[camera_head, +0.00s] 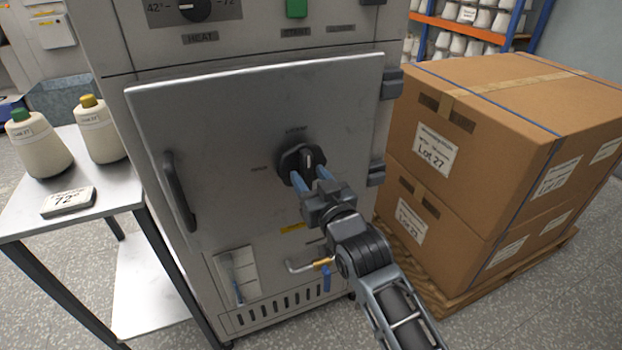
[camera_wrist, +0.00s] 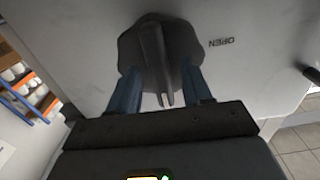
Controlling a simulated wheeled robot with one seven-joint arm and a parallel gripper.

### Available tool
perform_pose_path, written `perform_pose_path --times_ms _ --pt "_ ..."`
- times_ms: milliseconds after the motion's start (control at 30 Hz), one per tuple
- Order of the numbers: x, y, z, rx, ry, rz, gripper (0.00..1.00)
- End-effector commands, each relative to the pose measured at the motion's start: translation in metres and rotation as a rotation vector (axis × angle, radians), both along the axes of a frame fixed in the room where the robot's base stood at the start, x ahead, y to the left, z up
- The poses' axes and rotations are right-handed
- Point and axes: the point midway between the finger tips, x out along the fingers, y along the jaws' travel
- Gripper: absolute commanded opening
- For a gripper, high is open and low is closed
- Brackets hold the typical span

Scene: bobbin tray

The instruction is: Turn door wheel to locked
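The door wheel (camera_head: 299,160) is a dark lobed knob with a raised ridge on the grey cabinet door (camera_head: 230,130). In the head view its ridge stands roughly upright, toward a small label above that I cannot read; another label sits to its left. In the wrist view the wheel (camera_wrist: 155,50) is at top centre, with an upside-down "OPEN" label (camera_wrist: 234,43) to its right. My gripper (camera_head: 310,181) is at the wheel. Its blue fingers (camera_wrist: 161,85) stand apart on either side of the ridge, with gaps showing. Contact with the wheel's rim is unclear.
A door handle (camera_head: 179,190) is on the door's left side. A brass-and-blue valve (camera_head: 322,264) sits below the wheel. Stacked cartons (camera_head: 480,130) on a pallet stand close on the right. A side table (camera_head: 100,190) with two thread cones is on the left.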

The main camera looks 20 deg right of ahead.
Motion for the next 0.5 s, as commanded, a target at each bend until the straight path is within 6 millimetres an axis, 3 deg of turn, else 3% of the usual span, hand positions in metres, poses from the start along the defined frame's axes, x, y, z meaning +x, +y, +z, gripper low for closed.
perform_pose_path --times_ms 267,500 --pt "-0.003 0.000 0.000 -0.001 -0.001 0.000 0.49" --pt "-0.035 0.000 -0.001 -0.001 0.001 0.000 0.49"
